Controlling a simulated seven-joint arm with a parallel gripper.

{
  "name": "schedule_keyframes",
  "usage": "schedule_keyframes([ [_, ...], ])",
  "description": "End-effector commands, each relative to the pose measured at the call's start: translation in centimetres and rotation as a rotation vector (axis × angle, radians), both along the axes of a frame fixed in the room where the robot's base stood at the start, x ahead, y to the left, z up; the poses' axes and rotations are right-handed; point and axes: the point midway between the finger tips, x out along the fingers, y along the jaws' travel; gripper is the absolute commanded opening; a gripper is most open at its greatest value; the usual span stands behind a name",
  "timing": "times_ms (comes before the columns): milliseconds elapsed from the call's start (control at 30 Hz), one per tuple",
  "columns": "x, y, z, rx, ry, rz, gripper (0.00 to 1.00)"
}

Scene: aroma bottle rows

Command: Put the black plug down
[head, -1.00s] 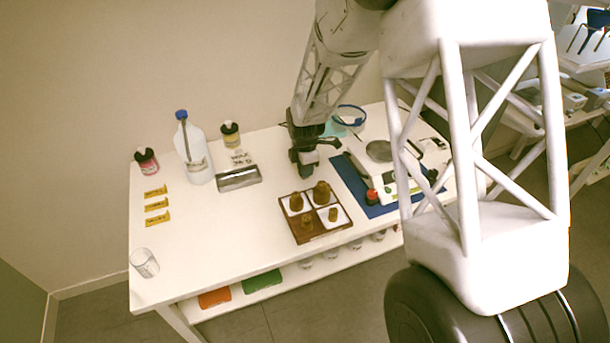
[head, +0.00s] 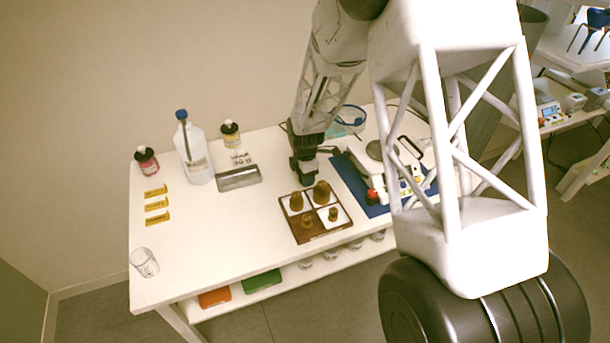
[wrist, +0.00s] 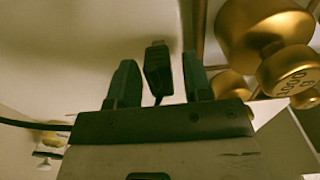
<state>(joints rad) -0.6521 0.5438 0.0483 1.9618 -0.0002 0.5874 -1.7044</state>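The black plug (wrist: 157,70) lies between the two fingers of my gripper (wrist: 160,82) in the wrist view, its metal end pointing away from my palm. A thin gap shows between the plug and the right finger, and the fingers look spread around it. In the head view my gripper (head: 308,180) points down, low at the white table, just behind the wooden weight tray. The plug cannot be made out there. A black cable (wrist: 30,122) runs in from the left in the wrist view.
The wooden tray (head: 318,236) with brass weights (head: 321,193) is close in front of my gripper; large brass weights (wrist: 262,35) crowd the wrist view's right. A balance (head: 375,150) on a blue mat is right. The table's left-front is mostly clear.

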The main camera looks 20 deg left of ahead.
Motion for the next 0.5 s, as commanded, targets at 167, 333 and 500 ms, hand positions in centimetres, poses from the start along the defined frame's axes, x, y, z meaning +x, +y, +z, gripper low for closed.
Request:
schedule_keyframes([
  [167, 0.00, 0.00, 0.00, 0.000, 0.000, 0.000, 0.48],
  [333, 0.00, 0.00, 0.10, 0.000, 0.000, 0.000, 0.48],
  [500, 0.01, 0.01, 0.66, 0.001, -0.001, 0.000, 0.48],
])
